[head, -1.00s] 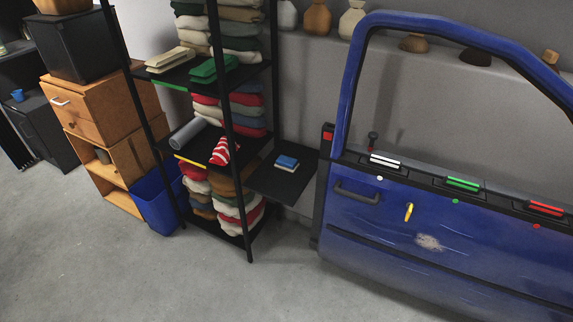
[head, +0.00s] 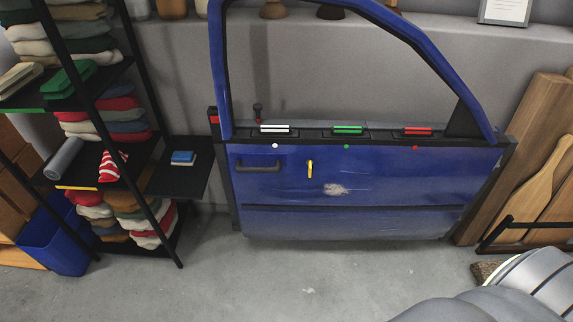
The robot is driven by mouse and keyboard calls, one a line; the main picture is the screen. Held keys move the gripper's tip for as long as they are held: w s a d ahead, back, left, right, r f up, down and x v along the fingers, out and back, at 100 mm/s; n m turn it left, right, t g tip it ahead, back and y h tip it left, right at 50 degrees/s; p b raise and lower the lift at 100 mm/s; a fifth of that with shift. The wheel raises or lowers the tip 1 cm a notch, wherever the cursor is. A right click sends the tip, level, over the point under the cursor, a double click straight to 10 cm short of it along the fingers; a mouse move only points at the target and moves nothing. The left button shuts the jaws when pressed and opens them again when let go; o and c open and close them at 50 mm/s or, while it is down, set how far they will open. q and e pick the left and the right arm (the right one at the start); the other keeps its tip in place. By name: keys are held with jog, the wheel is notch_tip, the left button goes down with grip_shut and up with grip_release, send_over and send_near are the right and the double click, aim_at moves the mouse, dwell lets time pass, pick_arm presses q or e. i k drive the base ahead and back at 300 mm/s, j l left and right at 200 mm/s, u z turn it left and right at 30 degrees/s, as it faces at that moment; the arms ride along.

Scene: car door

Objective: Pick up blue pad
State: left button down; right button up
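The blue pad (head: 183,156) lies on a small black side shelf (head: 172,184), between the black rack and the blue car door. It has a pale layer under its blue top. Nothing covers it and no gripper is near it. Neither of my grippers shows in the head view. A grey rounded shape at the bottom right may be part of my own body; I cannot tell.
The blue car door (head: 380,185) stands right of the shelf, with white, green and red pads (head: 418,131) in holders along its sill. The black rack (head: 150,115) holds folded cloths. A blue bin (head: 58,240) stands at its foot. Grey floor (head: 270,285) in front is clear.

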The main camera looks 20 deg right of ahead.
aim_at(179, 159)
jog(key=i+j+u, duration=0.1)
jog(key=i, duration=0.35)
jog(key=i+j+u, duration=0.15)
jog(key=i, duration=0.3)
